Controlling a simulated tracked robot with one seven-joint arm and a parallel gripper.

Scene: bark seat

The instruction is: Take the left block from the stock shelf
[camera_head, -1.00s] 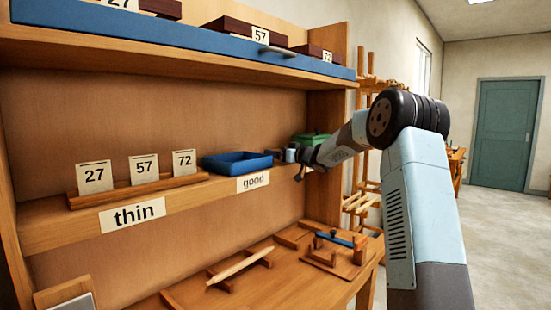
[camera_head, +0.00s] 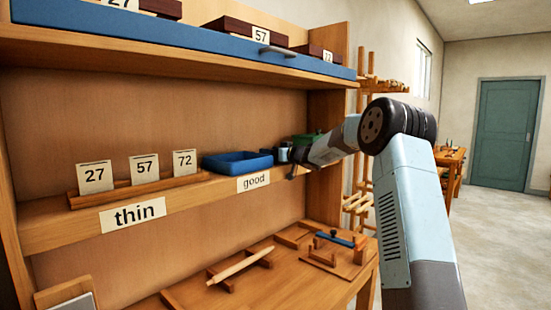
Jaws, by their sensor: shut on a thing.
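My gripper (camera_head: 285,156) is far below, at the lower shelf, just right of the blue tray (camera_head: 238,162). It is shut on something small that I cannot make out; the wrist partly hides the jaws.
The lower shelf (camera_head: 60,222) carries a wooden rack (camera_head: 137,188) with cards 27, 57 and 72. A green container (camera_head: 308,138) shows partly behind my arm. The bench below holds a pale wooden rod (camera_head: 240,266) and a clamp jig (camera_head: 335,250). Open floor lies right.

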